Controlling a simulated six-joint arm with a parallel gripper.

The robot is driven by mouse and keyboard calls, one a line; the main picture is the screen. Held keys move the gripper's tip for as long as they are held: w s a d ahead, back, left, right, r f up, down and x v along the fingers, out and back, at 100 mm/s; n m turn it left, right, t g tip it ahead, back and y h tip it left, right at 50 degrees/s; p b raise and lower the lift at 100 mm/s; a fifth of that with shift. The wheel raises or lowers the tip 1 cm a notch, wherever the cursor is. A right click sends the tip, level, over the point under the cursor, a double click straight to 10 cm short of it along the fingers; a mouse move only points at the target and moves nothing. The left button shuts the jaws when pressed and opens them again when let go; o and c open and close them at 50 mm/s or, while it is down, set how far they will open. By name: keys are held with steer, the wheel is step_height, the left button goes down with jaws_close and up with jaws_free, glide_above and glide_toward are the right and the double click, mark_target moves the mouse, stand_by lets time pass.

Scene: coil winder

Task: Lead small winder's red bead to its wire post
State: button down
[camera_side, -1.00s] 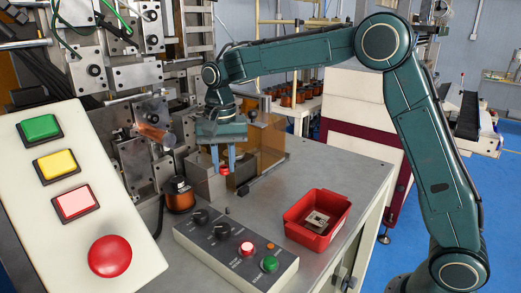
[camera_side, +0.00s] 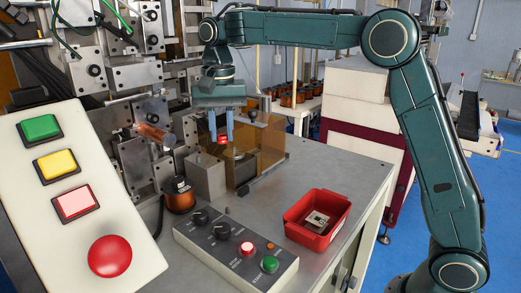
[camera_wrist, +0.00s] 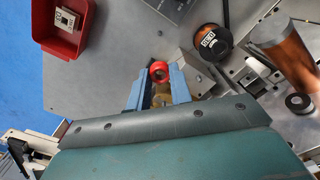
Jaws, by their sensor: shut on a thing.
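My gripper (camera_side: 221,137) has two blue fingers, shut on the red bead (camera_side: 222,140). It holds the bead in the air above the grey metal block (camera_side: 207,174) and in front of the amber guard (camera_side: 268,150). In the wrist view the red bead (camera_wrist: 158,67) is a ring with a dark hole, seen between the fingertips of my gripper (camera_wrist: 157,76). The winder machinery (camera_side: 135,165) stands to the left of the gripper. I cannot make out the wire or clearly pick out the wire post.
A copper spool with a black top (camera_side: 180,196) stands left of the block. A control box with knobs and lit buttons (camera_side: 228,246) lies in front. A red tray (camera_side: 317,219) holding a small part sits at right. The bench between block and tray is clear.

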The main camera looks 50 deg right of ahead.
steer(key=shift+w, duration=0.1)
steer(key=shift+w+d+f, duration=0.2)
steer(key=shift+w+f, duration=0.2)
steer(key=shift+w, duration=1.5)
steer(key=shift+w+d+f, duration=0.25)
steer(key=shift+w+f, duration=0.15)
steer(key=shift+w, duration=1.45)
steer(key=shift+w+d+f, duration=0.2)
steer(key=shift+w+f, duration=0.2)
steer(key=shift+w, duration=1.5)
steer(key=shift+f, duration=0.15)
steer(key=shift+f, duration=2.35)
steer(key=shift+f, duration=1.15)
